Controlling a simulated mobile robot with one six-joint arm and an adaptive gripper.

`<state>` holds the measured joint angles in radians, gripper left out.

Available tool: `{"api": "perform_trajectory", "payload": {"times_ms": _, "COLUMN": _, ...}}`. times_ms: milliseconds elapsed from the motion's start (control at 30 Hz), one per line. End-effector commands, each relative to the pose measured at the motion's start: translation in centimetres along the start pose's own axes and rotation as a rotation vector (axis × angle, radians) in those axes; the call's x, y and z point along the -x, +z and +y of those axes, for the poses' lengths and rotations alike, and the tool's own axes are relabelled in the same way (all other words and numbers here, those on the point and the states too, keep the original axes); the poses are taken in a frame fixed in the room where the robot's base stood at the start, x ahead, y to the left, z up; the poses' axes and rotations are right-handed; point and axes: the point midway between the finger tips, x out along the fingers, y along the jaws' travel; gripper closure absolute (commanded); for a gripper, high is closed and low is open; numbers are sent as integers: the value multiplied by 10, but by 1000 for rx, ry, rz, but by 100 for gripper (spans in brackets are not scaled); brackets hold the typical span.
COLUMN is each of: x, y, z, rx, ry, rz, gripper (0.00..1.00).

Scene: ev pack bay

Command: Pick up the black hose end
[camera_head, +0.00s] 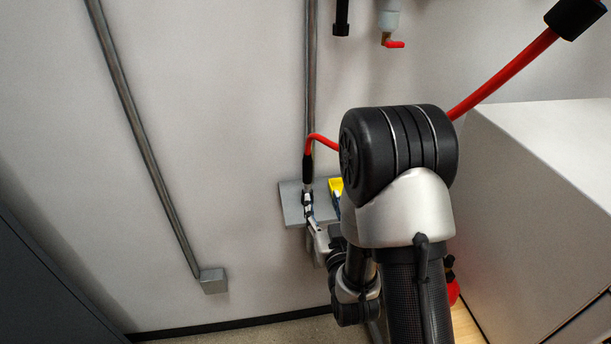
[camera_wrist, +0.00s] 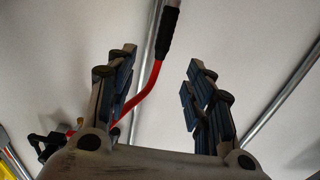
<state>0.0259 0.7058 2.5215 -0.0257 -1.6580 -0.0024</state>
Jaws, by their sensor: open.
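The black hose end (camera_head: 307,168) hangs downward from a red hose that arcs out from behind my arm, above a small grey shelf on the wall. In the wrist view the black hose end (camera_wrist: 170,32) is at the top, beyond the fingertips, with the red hose running down and left behind the left finger. My gripper (camera_head: 308,202) is just below the hose end in the head view. In the wrist view my gripper (camera_wrist: 162,60) has its two fingers wide apart with nothing between them.
A red-handled valve (camera_head: 393,44) is higher up. A pale cabinet (camera_head: 545,190) stands at right. The left wall carries a slanting conduit (camera_head: 145,150).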

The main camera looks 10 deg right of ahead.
Motion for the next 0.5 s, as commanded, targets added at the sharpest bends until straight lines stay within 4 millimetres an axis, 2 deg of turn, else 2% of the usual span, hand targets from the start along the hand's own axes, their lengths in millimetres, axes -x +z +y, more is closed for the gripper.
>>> {"api": "perform_trajectory", "payload": {"times_ms": 33, "x": -3, "y": 5, "z": 0, "rx": 0, "ry": 0, "rz": 6, "gripper": 52}}
{"api": "perform_trajectory", "payload": {"times_ms": 433, "x": -16, "y": 4, "z": 0, "rx": 0, "ry": 0, "rz": 5, "gripper": 52}}
{"api": "perform_trajectory", "payload": {"times_ms": 500, "x": -32, "y": 0, "z": -1, "rx": 0, "ry": -1, "rz": 1, "gripper": 52}}
